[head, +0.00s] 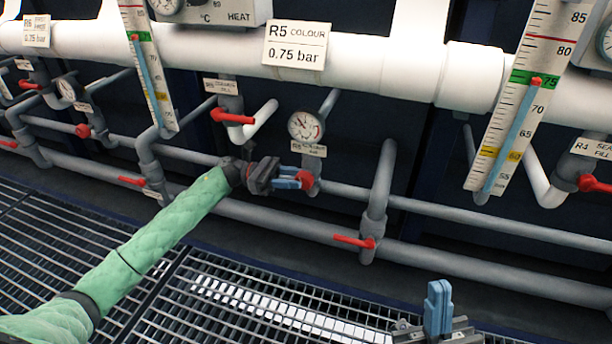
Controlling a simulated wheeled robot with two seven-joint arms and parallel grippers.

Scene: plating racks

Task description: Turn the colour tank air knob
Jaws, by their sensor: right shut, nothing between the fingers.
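The R5 colour tank sign (294,45) reads 0.75 bar on the white pipe. Below it is a round gauge (306,127) with a small R5 label (309,149), its small print hard to read. A red knob (306,181) sits on the pipe just under that label, partly hidden by my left gripper (302,179). The blue fingertips of my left gripper are at the knob; whether they grip it is not clear. My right gripper (438,308) is shut and empty at the bottom, pointing up, well away from the knob.
A red lever (232,117) is up and left of the gauge. Another red lever (354,241) is on the lower pipe. A level scale (149,70) stands left and another (524,100) right. Grey pipes (470,215) run across behind. Metal grating (60,250) covers the floor.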

